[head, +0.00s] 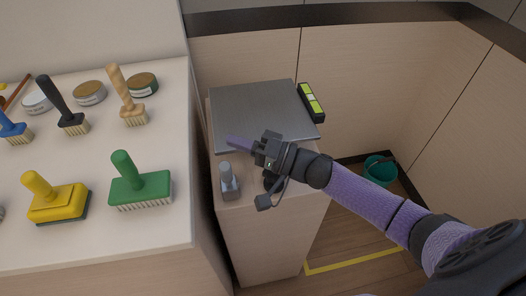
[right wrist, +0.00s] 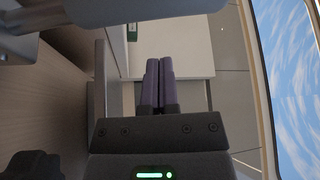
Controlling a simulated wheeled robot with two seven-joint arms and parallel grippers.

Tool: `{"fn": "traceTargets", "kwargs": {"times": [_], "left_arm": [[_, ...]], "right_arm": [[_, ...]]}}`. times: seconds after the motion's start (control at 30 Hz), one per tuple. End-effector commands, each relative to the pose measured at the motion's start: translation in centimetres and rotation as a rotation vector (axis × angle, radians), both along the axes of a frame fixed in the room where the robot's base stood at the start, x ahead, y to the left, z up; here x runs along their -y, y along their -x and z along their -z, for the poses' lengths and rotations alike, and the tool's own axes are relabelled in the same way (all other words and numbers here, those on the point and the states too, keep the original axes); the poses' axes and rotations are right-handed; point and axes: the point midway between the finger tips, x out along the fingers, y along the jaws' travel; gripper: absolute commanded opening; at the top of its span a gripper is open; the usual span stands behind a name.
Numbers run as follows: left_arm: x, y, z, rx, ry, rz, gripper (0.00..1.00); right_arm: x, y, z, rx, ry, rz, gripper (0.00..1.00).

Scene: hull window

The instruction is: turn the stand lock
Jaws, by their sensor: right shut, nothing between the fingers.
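A small grey block with an upright lever (head: 229,182) sits on the front left of the wooden stand (head: 262,232); it looks like the stand lock. My right gripper (head: 238,142) is shut and empty. In the head view its purple fingertips show over the front left of the grey metal plate (head: 262,108) on the stand, above and beyond the lever, apart from it in the picture. The closed fingers also show in the right wrist view (right wrist: 160,82). A dark part beside my wrist is partly hidden. My left gripper is out of view.
A level (head: 311,102) with yellow-green parts lies at the plate's right edge. The counter (head: 90,240) on the left holds several brushes and tins, with a green brush (head: 140,182) nearest the stand. A teal bucket (head: 380,170) stands on the floor at right.

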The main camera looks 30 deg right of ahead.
Motion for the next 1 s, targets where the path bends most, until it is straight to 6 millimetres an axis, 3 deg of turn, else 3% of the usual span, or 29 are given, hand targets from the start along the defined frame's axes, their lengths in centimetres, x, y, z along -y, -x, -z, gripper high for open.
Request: {"fn": "traceTargets", "kwargs": {"times": [0.3, 1.0], "left_arm": [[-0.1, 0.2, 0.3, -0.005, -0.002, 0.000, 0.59], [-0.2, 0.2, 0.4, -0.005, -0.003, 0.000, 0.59]], "right_arm": [[-1.8, 3.0, 1.2, -0.001, 0.000, 0.000, 0.00], [-2.1, 3.8, 1.3, 0.055, 0.015, 0.001, 0.00]]}}
